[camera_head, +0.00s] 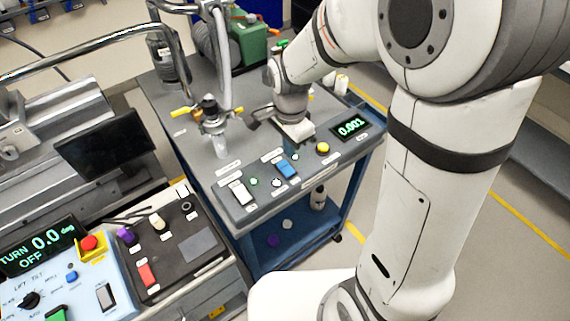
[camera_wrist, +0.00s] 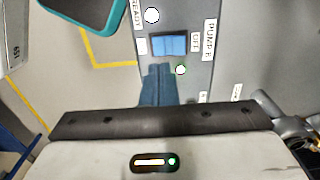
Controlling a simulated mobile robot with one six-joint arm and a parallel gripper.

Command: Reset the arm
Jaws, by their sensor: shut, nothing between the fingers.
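My arm reaches from the right over the grey pump cart in the head view. My gripper (camera_head: 304,139) is shut and empty, low over the cart's control panel, just behind the blue rocker switch (camera_head: 286,169). In the wrist view the closed fingers (camera_wrist: 158,88) point at the blue switch (camera_wrist: 169,45), which is labelled PUMP B and OFF. I cannot tell whether the fingertips touch the panel or the switch. A small lit indicator (camera_wrist: 180,70) sits beside the switch.
A blue console (camera_head: 62,292) stands left.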

